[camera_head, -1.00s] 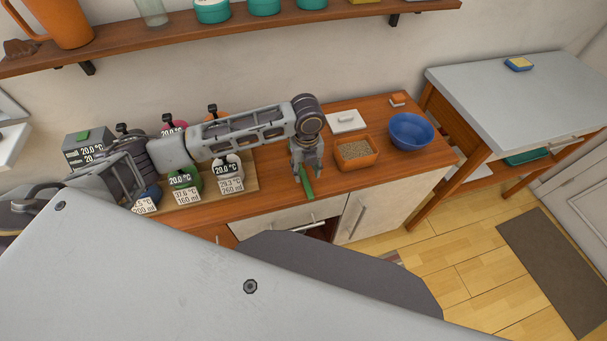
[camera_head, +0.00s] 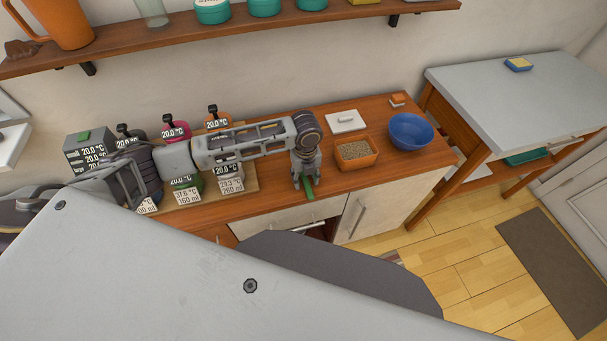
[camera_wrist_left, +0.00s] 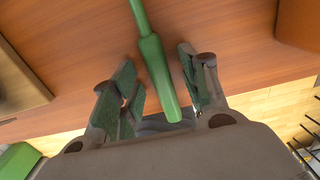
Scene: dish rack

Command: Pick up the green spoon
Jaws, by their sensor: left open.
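The green spoon (camera_head: 309,190) lies on the wooden counter near its front edge, partly hidden by my gripper in the head view. In the left wrist view its green handle (camera_wrist_left: 156,65) runs down from the top edge and ends between the two fingers. My left gripper (camera_head: 304,183) points down over the spoon. The wrist view shows the left gripper (camera_wrist_left: 162,88) open, one finger on each side of the handle, with a gap visible on both sides. The spoon's other end is outside the wrist view. My right gripper is not in view.
An orange box of grains (camera_head: 357,152) and a blue bowl (camera_head: 411,131) stand right of the gripper. A white board (camera_head: 346,121) lies behind. Several labelled containers (camera_head: 184,185) stand left, under my arm. A partly open drawer (camera_head: 322,229) is below the counter's front edge.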

